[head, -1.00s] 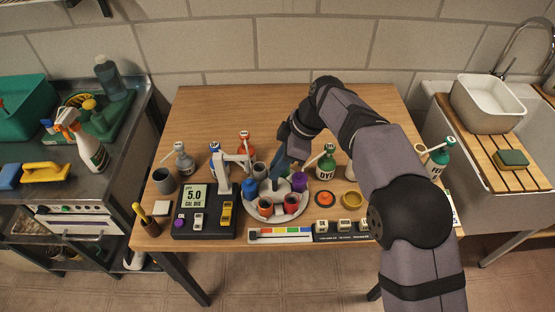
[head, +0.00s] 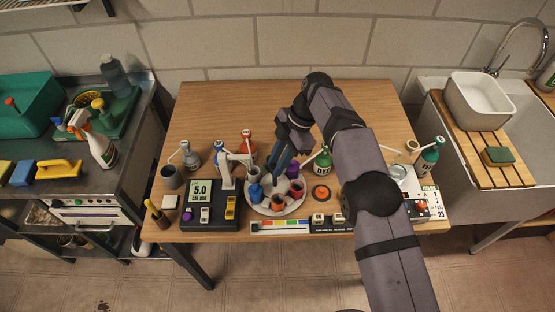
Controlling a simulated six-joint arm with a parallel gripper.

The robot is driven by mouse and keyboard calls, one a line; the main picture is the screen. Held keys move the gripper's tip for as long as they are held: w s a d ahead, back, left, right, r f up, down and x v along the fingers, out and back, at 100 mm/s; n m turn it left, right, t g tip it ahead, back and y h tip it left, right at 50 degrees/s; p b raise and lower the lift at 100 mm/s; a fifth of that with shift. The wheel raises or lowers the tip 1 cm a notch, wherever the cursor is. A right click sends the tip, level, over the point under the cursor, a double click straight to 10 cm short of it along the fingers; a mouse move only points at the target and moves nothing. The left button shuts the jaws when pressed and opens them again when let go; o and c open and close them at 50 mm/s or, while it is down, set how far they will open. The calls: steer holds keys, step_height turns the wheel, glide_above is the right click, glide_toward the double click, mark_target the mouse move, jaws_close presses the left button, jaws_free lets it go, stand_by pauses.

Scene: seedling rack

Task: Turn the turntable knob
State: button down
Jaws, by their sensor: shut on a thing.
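The turntable (head: 262,209) is a round pale plate near the front middle of the table. It carries several small cups around its rim: a blue one (head: 256,193), a red one (head: 278,202), a dark red one (head: 296,190), a purple one (head: 292,170) and a grey one (head: 254,175). My gripper (head: 277,174) reaches down from behind, its blue fingers shut at the middle of the turntable, among the cups. The knob there is hidden by the fingers, which appear closed on it.
A scale with a 5.0 display (head: 201,190) and a white dispenser arm (head: 227,172) stand close left of the turntable. Bottles stand behind, including a green one (head: 323,163) at right. An orange disc (head: 320,193) lies right. The table's back (head: 220,105) is clear.

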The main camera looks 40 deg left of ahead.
steer(key=c, duration=1.5)
jaws_free()
steer(key=shift+c, duration=0.2)
steer(key=p+v, duration=0.3)
steer(key=v, duration=0.4)
steer(key=shift+r+p, duration=0.15)
steer(key=shift+p, duration=0.25)
